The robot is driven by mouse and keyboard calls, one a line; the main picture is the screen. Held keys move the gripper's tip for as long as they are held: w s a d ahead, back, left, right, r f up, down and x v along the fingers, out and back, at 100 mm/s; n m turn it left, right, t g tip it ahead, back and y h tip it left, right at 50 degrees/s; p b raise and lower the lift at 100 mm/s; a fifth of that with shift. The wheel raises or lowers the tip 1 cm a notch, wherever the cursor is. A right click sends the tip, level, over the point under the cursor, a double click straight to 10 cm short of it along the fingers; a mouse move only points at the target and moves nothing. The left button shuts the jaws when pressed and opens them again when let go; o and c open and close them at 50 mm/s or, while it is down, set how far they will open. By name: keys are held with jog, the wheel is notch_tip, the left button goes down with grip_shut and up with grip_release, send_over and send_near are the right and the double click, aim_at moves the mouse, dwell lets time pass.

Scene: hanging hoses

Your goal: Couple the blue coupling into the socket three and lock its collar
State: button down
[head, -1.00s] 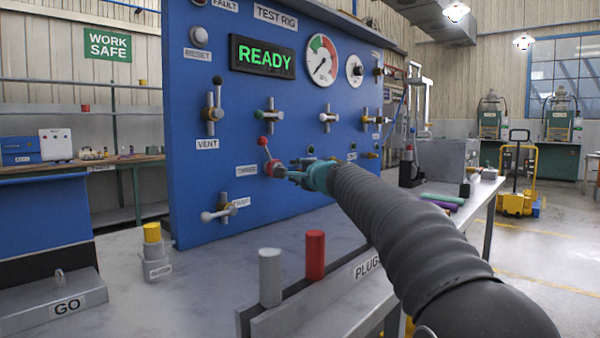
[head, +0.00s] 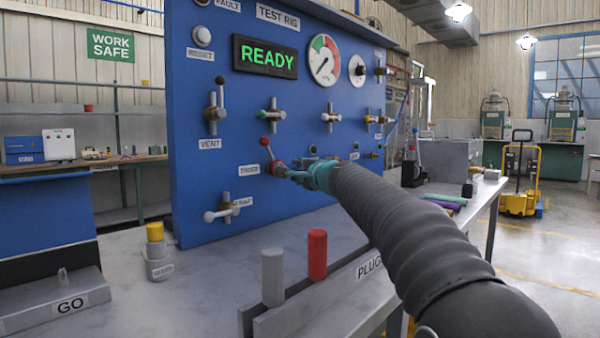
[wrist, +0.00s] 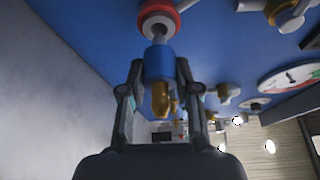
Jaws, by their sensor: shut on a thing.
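The blue coupling (wrist: 159,62) is between the two fingers of my gripper (wrist: 159,72) in the wrist view, with a brass end towards the camera. Its silver nose meets the red-ringed socket three (wrist: 158,17), in line with it; how deep it sits I cannot tell. In the head view, socket three (head: 276,168) is on the blue panel beside its label, with a red-knobbed lever (head: 266,146) standing above it. My gripper (head: 294,174) is shut on the coupling just right of the socket. My fingers mostly hide the coupling there.
The blue panel (head: 200,185) carries several valves, gauges and a display (head: 264,57) reading READY. A grey plug (head: 272,277) and a red plug (head: 317,255) stand in a holder in front. The bench between is clear.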

jog(key=shift+w+a+r+p, duration=0.1)
jog(key=shift+w+a+p, duration=0.15)
jog(key=shift+w+a, duration=0.35)
jog(key=shift+w+a+p, duration=0.25)
jog(key=shift+w+a, duration=0.15)
jog(key=shift+a, duration=0.35)
dwell(3.6)
jog(key=c, duration=0.7)
grip_release()
jog(key=shift+a, duration=0.15)
jog(key=shift+c, duration=0.2)
jog(key=shift+d, duration=0.2)
jog(key=v, duration=1.2)
jog(key=shift+a, duration=0.15)
